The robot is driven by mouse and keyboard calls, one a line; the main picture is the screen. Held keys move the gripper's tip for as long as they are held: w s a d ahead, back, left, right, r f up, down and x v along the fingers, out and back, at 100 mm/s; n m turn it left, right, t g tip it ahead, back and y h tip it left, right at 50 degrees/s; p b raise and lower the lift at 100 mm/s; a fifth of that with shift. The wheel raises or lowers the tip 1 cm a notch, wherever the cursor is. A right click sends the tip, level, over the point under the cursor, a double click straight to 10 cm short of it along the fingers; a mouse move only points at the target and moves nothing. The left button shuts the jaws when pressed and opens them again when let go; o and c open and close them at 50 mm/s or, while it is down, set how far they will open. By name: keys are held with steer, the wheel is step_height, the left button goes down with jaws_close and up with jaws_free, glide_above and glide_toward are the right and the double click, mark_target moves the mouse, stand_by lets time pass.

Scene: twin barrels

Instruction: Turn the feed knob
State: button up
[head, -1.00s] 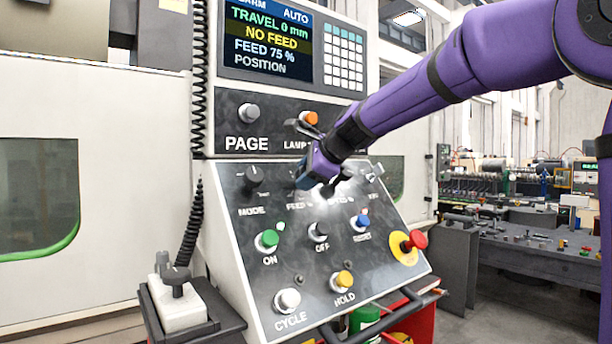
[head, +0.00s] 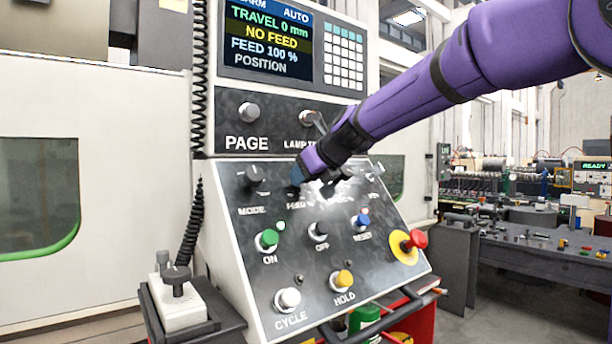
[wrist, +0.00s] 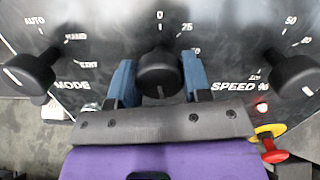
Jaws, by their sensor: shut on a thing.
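The feed knob (wrist: 160,73) is a black round knob in the middle of the wrist view, with a dial marked from 0 and 25 around it. My gripper (wrist: 160,80) has its blue fingers on both sides of this knob and is shut on it. In the head view my gripper (head: 312,180) is at the panel's upper middle and hides the feed knob. The screen (head: 265,42) reads FEED 100 %, with NO FEED and TRAVEL 0 mm above it.
The mode knob (wrist: 32,72) is left of my gripper and the speed knob (wrist: 290,72) right. Below are the green ON button (head: 267,240), the blue reset button (head: 361,221) and the red emergency stop (head: 416,239). My arm crosses from the upper right.

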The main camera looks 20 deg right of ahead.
steer(key=shift+m, duration=0.9)
steer(key=o, duration=0.9)
steer(key=shift+s, duration=0.1)
steer(key=v, duration=1)
steer(key=shift+s+r, duration=0.2)
steer(key=shift+s, duration=0.1)
